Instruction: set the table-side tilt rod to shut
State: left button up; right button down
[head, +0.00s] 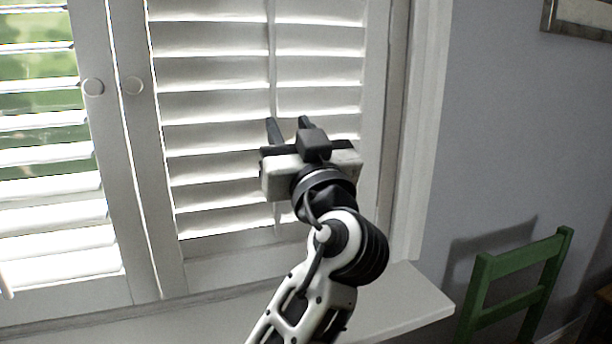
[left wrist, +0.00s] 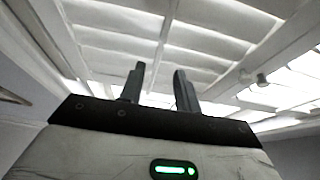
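The tilt rod (head: 272,60) is a thin white upright bar on the right shutter panel, nearer the green chair. That panel's white slats (head: 210,108) look nearly closed, with no greenery showing through them. My left gripper (head: 290,121) is in front of this panel at the rod, fingers pointing at the slats, and hides part of the rod. In the left wrist view its two dark fingers (left wrist: 159,76) stand apart, and the rod (left wrist: 163,40) runs down toward the gap between them. I cannot tell whether they touch it. My right gripper is not in view.
The left shutter panel (head: 45,120) has open slats with greenery behind. A white sill (head: 405,300) juts out below. A green chair (head: 520,290) stands at the right by a grey wall.

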pick_arm(q)
jog(key=b+v, duration=0.2)
jog(key=v, duration=0.5)
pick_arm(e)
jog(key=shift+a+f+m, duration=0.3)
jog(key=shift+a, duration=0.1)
pick_arm(q)
jog(key=shift+s, duration=0.1)
